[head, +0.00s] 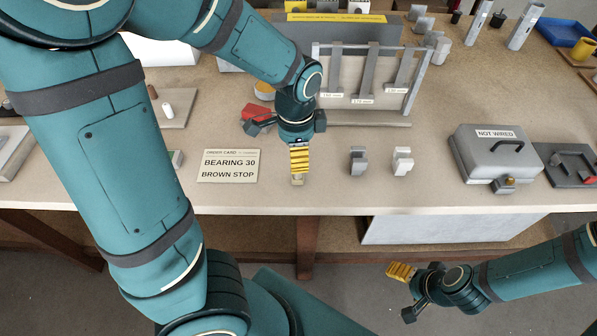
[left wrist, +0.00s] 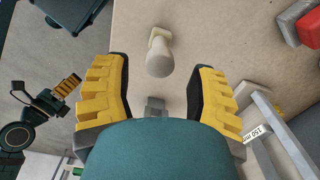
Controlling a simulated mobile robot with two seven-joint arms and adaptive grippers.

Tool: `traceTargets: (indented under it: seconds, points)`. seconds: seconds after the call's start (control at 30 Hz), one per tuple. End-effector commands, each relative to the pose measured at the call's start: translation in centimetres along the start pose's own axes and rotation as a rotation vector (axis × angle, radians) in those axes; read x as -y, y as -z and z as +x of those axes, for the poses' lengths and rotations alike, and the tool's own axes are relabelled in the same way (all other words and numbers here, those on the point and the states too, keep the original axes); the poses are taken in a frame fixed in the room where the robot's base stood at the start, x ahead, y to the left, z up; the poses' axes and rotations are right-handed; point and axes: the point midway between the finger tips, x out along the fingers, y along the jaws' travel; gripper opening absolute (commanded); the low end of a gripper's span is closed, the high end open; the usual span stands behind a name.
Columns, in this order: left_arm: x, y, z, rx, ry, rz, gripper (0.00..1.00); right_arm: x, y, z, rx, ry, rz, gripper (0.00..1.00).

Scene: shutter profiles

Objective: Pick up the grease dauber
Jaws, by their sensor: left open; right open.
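A small pale beige piece with a rounded body and a yellowish square end, which I take to be the grease dauber (head: 297,181), is on the table near its front edge. In the left wrist view the dauber (left wrist: 159,58) shows whole between my open fingertips, with gaps on both sides. My left gripper (head: 299,163) is open, pointing down over it and hiding part of it in the head view. Nothing is held. My right gripper (head: 399,290) is open and empty, low in front of the table at the right.
The order card (head: 228,166) lies left of the dauber. A grey block (head: 358,161) and a white block (head: 403,161) stand to its right. A grey NOT WIRED case (head: 492,165) is further right. A rack (head: 411,88) of hanging strips stands behind, and a red object (head: 257,111) is behind my gripper.

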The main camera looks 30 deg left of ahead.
Motion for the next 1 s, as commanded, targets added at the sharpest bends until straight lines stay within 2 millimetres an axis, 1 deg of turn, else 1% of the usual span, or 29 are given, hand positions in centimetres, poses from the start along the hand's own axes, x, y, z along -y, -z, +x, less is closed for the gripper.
traceTargets:
  seconds: [0.03, 0.1, 0.27, 0.33, 0.5, 0.6, 0.7, 0.93, 0.97, 1.0]
  points:
    - [0.0, 0.0, 1.1, 0.002, -0.001, 0.000, 0.57, -0.2, 0.0, 0.5, -0.002, 0.000, 0.000, 0.75]
    - [0.0, 0.0, 1.8, 0.001, -0.001, -0.001, 0.57, -0.3, 0.1, 0.8, -0.004, 0.000, -0.001, 0.75]
    - [0.0, 0.0, 2.6, 0.000, 0.000, -0.001, 0.57, -0.4, 0.1, 1.0, -0.006, 0.000, -0.001, 0.75]
    - [0.0, 0.0, 3.2, 0.000, 0.000, 0.000, 0.57, -0.5, 0.2, 1.3, -0.007, 0.000, -0.001, 0.75]
    - [-0.1, 0.1, 5.9, 0.003, -0.001, 0.000, 0.57, -1.0, 0.3, 2.6, -0.013, -0.001, -0.002, 0.75]
    - [-0.1, 0.1, 7.0, 0.001, -0.001, -0.001, 0.57, -1.2, 0.4, 3.1, -0.016, -0.001, -0.002, 0.75]
    - [-0.1, 0.1, 7.6, -0.001, 0.000, -0.001, 0.57, -1.2, 0.4, 3.4, -0.018, -0.001, -0.003, 0.75]
    - [-0.1, 0.1, 7.5, -0.002, 0.000, -0.001, 0.57, -1.2, 0.5, 3.3, -0.018, -0.001, -0.003, 0.75]
    - [-0.1, 0.1, 7.5, -0.002, 0.000, -0.001, 0.59, -1.2, 0.5, 3.3, -0.018, -0.001, -0.003, 0.75]
    - [-0.1, 0.1, 7.5, -0.002, 0.000, -0.001, 0.45, -1.2, 0.5, 3.3, -0.018, -0.001, -0.003, 0.75]
